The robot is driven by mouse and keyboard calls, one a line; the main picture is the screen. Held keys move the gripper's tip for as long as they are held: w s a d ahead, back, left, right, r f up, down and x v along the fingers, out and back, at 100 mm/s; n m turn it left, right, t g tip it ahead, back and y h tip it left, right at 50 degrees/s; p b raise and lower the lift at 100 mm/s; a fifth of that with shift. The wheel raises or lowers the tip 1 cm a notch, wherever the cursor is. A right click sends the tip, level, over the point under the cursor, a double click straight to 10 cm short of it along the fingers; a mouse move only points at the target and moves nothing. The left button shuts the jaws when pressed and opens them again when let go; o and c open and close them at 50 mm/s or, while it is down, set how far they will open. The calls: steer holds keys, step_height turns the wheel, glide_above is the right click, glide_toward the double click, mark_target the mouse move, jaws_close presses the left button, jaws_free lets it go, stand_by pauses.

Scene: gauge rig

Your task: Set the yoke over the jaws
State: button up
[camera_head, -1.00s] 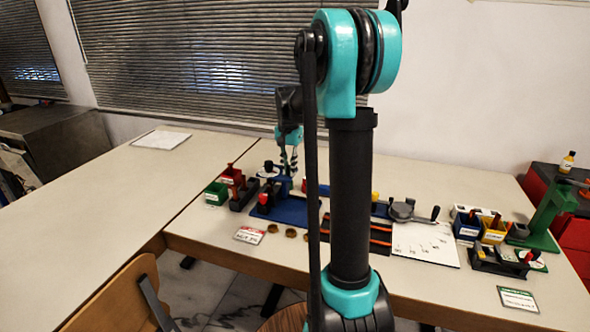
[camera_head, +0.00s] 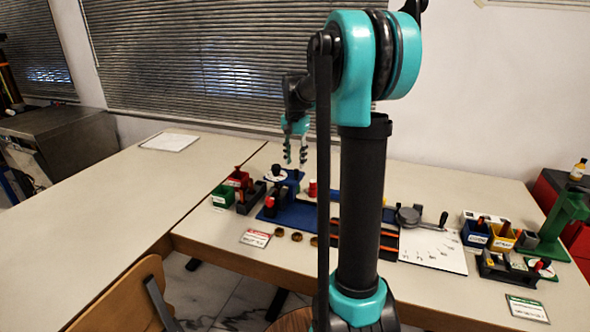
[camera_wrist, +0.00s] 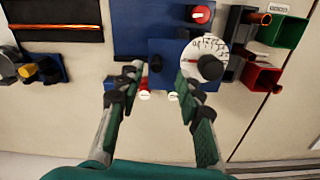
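My gripper (camera_wrist: 157,82) is open, its two dark fingers spread on either side of a blue block (camera_wrist: 165,78). In the head view the gripper (camera_head: 295,158) hangs above the back of the blue base (camera_head: 296,216). Nothing shows between the fingertips in its grasp. A white dial with a black knob (camera_wrist: 209,67) is beside the right finger. I cannot tell which parts are the yoke and the jaws.
A red knob (camera_wrist: 201,14) stands on the blue base. Green (camera_wrist: 286,30) and red (camera_wrist: 262,77) bins stand at right. Bronze rings (camera_head: 297,237) lie at the table's front. A crank fixture (camera_head: 410,216) stands farther right. The left table is mostly clear.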

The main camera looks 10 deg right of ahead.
step_height(320, 180, up, 7)
stand_by(0.3)
steer(key=shift+f, duration=0.15)
steer(key=s+a+f+n+t, duration=0.1)
steer(key=s+f+n, duration=0.2)
steer(key=s+f, duration=0.4)
steer(key=s+f+n+t, duration=0.1)
steer(key=s+f+n, duration=0.1)
steer(key=s+f, duration=0.6)
steer(key=s+a+f+n+t, duration=0.1)
steer(key=s+f+n+t, duration=0.1)
steer(key=s+f, duration=0.6)
steer(key=shift+s+a+f+n, duration=0.15)
steer(key=shift+s+n, duration=0.25)
steer(key=shift+s, duration=0.8)
steer(key=shift+s+a+f+n, duration=0.15)
steer(key=shift+s+n, duration=0.25)
steer(key=shift+s, duration=0.8)
